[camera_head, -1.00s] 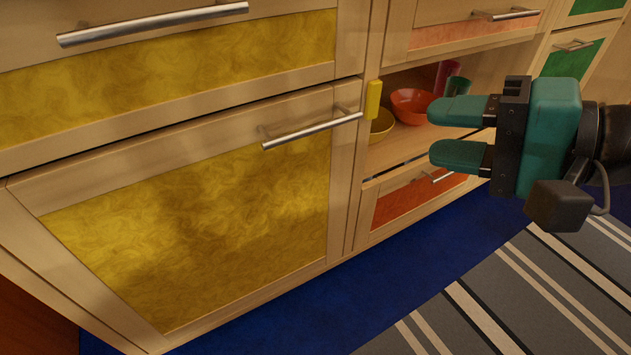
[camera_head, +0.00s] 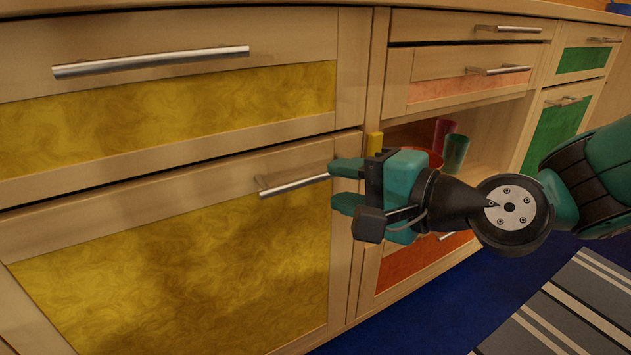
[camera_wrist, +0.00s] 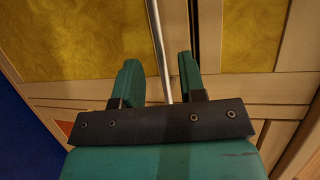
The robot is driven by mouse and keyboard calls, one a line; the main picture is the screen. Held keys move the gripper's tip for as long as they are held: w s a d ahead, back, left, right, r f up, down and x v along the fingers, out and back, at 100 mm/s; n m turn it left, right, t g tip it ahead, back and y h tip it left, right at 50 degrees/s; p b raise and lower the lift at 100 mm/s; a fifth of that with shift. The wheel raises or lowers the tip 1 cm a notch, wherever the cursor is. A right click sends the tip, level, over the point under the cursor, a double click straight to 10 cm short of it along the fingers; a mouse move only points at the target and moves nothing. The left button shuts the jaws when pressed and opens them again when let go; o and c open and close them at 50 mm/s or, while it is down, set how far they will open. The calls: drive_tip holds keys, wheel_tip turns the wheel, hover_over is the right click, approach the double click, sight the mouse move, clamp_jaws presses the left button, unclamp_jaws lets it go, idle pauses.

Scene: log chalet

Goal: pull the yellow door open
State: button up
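The yellow door (camera_head: 190,270) is the lower left cabinet front, a wooden frame around a yellow panel. It looks closed. Its metal bar handle (camera_head: 293,186) runs along the upper right of the door. My gripper (camera_head: 346,187) is at the right end of this handle. In the wrist view, the handle (camera_wrist: 160,50) passes between the two green fingers (camera_wrist: 158,80), with a visible gap on each side. The fingers are open and not closed on the bar. In the head view, the fingers hide the handle's right end.
Above the door is a yellow-fronted drawer (camera_head: 170,100) with its own bar handle (camera_head: 150,61). To the right, an open shelf holds a red cup (camera_head: 442,130) and a green cup (camera_head: 455,153), behind my arm. The blue floor (camera_head: 410,325) and a striped rug (camera_head: 570,310) lie in front.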

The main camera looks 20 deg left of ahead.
sight(319, 180)
drive_tip(key=b+x, duration=0.1)
drive_tip(key=x, duration=0.4)
drive_tip(key=shift+w+a, duration=0.1)
clamp_jaws()
